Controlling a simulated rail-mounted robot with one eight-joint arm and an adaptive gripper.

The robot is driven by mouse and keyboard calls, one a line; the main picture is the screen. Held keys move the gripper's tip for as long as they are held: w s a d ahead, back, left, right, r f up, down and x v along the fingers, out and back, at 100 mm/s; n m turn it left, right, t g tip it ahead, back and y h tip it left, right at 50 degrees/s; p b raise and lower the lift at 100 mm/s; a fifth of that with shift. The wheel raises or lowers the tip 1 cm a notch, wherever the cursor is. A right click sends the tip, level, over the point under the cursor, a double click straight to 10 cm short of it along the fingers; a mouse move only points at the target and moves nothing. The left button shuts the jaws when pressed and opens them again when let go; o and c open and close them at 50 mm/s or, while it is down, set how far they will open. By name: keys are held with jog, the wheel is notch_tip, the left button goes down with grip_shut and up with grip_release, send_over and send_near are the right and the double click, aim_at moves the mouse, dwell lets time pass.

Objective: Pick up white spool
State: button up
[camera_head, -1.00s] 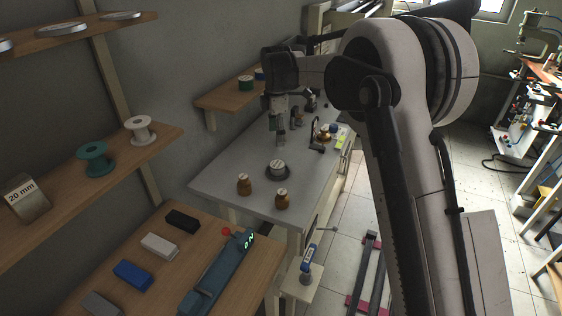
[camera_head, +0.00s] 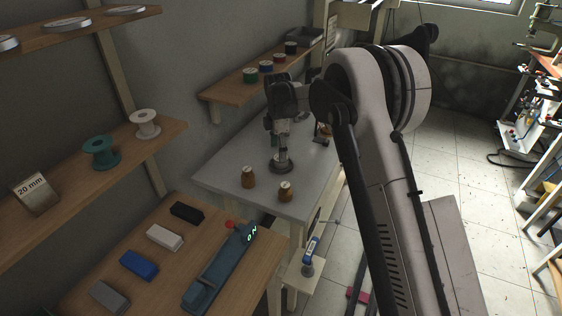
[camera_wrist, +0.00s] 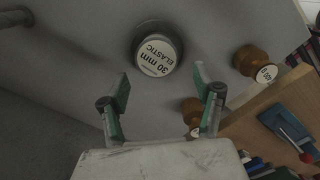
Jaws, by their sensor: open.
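A white spool (camera_head: 145,124) stands upright and empty on the wooden shelf at left, to the right of a teal spool (camera_head: 101,152). The white spool is not in the wrist view. My gripper (camera_head: 282,150) is over the grey table, well to the right of that shelf, near a round piece on a dark round base (camera_head: 281,166). In the wrist view, my gripper (camera_wrist: 161,85) has its two green-padded fingers apart with nothing between them. The round piece (camera_wrist: 157,56), with a white "30 mm ELASTIC" label, lies ahead of the fingertips.
A wall shelf (camera_head: 232,90) behind holds several coloured spools. A wooden bench (camera_head: 100,267) at front left holds several blocks and a blue device (camera_head: 218,268).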

jog(key=f, duration=0.2)
jog(key=d+f+p, duration=0.1)
jog(key=f, duration=0.1)
jog(key=shift+w, duration=0.4)
jog(key=shift+f, duration=0.5)
jog(key=shift+c, duration=0.4)
jog(key=c, duration=1.1)
jog(key=shift+c, duration=0.6)
jog(key=shift+r, duration=0.15)
